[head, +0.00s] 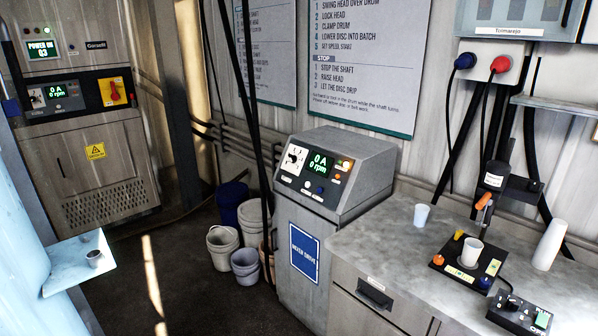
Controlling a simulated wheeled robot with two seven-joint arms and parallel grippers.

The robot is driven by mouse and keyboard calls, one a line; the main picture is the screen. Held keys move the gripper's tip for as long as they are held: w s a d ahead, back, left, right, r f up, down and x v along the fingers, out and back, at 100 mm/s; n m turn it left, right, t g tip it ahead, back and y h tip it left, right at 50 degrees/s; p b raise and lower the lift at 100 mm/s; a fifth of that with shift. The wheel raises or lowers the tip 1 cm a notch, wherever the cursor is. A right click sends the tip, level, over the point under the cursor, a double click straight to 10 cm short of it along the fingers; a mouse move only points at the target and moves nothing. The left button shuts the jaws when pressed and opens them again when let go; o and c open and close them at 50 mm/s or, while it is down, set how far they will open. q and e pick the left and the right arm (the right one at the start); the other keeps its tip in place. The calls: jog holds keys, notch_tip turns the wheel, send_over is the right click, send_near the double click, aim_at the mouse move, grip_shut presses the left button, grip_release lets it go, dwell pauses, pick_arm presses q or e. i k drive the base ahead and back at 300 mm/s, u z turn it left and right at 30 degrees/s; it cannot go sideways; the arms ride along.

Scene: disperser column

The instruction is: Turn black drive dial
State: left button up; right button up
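The drive console (345,165) stands mid-frame, a grey cabinet with a sloped black panel. A blue label on its front seems to read "MIXER DRIVE". A dial (294,158) sits at the left of the panel: a dark knob on a white scale plate. Its exact pointer setting is too small to read. Right of it a green display (320,164) shows 0 A and 0 rpm. Small buttons, an orange one and a blue one among them, sit around the display. Neither of my grippers is in view.
A grey counter (385,235) adjoins the console on the right, with cups, a small stirrer stand (470,262) and a control box (518,312). Several buckets (223,245) stand left of the console. A tall cabinet (80,140) is at back left. The floor before it is open.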

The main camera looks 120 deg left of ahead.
aim_at(293, 159)
jog(key=u, duration=4.55)
jog(key=i, duration=2.85)
jog(key=z, duration=0.9)
